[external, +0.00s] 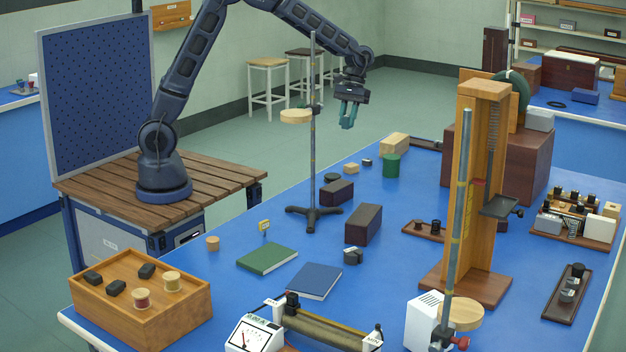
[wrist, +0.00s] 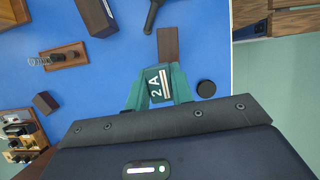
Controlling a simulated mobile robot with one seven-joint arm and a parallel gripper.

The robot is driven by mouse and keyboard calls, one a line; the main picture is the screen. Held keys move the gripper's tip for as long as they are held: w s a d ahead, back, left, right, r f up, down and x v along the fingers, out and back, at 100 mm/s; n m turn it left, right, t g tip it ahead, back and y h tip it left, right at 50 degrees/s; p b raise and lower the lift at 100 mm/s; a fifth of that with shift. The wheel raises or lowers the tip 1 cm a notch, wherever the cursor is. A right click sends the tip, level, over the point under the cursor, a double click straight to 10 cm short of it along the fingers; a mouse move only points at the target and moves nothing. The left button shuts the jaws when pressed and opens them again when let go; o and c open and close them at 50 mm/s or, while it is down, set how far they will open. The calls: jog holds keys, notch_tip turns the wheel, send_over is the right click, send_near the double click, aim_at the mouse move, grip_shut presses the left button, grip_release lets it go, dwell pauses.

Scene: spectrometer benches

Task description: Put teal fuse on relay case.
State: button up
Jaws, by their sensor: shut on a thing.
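My gripper (external: 348,117) hangs above the far part of the blue bench, pointing down, well clear of the top. In the wrist view its teal fingers (wrist: 159,88) are shut on a small dark teal block marked "2A", which I take to be the teal fuse (wrist: 153,86). In the external view the fuse cannot be told from the fingers. A dark brown box (external: 337,192), possibly the relay case, lies beyond the fingertips in the wrist view (wrist: 168,43). A larger dark box (external: 363,225) stands nearer the camera (wrist: 97,17). No label shows which is the relay case.
A tall rod stand (external: 313,160) rises close beside my gripper, its foot near the dark boxes. A black disc (wrist: 206,88), a green cylinder (external: 391,166) and a wooden block (external: 394,144) lie nearby. A tall wooden column (external: 480,200) stands at right. Two books lie in front.

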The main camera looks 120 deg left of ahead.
jog(key=r, duration=0.1)
send_over(334, 186)
jog(key=a, duration=0.1)
jog(key=shift+m, duration=0.3)
notch_tip(334, 186, down, 20)
jog(key=shift+w+a+r, duration=0.1)
jog(key=shift+w, duration=0.05)
jog(key=o, duration=1)
jog(key=v, duration=1.2)
jog(key=shift+w, duration=0.1)
jog(key=shift+r, duration=0.15)
